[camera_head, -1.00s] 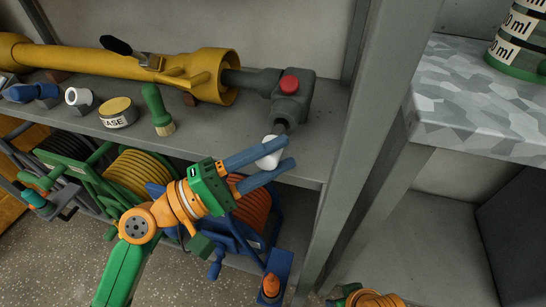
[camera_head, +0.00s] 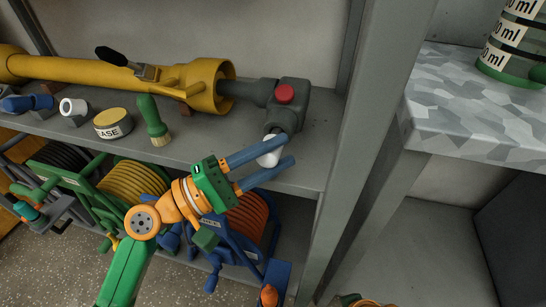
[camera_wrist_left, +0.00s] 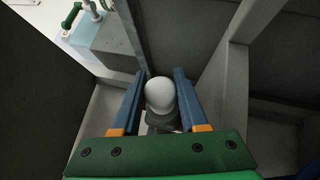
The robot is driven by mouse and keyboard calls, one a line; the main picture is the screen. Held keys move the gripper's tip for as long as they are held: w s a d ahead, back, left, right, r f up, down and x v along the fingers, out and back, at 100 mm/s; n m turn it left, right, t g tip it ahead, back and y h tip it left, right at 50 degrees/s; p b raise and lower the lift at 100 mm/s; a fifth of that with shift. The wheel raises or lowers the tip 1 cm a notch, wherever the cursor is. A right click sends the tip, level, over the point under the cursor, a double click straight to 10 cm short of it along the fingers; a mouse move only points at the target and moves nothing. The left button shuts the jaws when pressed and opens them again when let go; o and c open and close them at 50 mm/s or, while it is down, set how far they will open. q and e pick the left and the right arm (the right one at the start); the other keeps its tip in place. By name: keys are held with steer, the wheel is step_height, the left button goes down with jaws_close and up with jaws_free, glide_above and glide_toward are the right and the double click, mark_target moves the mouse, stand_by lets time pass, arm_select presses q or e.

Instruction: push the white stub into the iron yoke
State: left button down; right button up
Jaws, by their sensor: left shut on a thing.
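The white stub (camera_head: 269,151) is between the blue fingers of my left gripper (camera_head: 262,162), which is shut on it. The iron yoke (camera_head: 286,114) is the dark grey block with a red button at the right end of the yellow shaft on the shelf. The stub is right at the yoke's near lower end; whether they touch or how deep it sits, I cannot tell. In the left wrist view the stub's rounded white end (camera_wrist_left: 160,94) shows between the fingers, with a grey part below it. My right gripper's fingers are out of view.
The yellow shaft (camera_head: 120,74) lies along the shelf (camera_head: 215,140). A green brush (camera_head: 154,120), a yellow-lidded tin (camera_head: 113,123) and a white-ended fitting (camera_head: 75,111) stand left of the yoke. A grey shelf post (camera_head: 352,140) rises to the right. Cable reels (camera_head: 135,185) sit below.

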arm_select(q)
steer(key=shift+w+d, duration=0.15)
steer(key=shift+w, duration=0.5)
steer(key=shift+c, duration=1.8)
jaws_free()
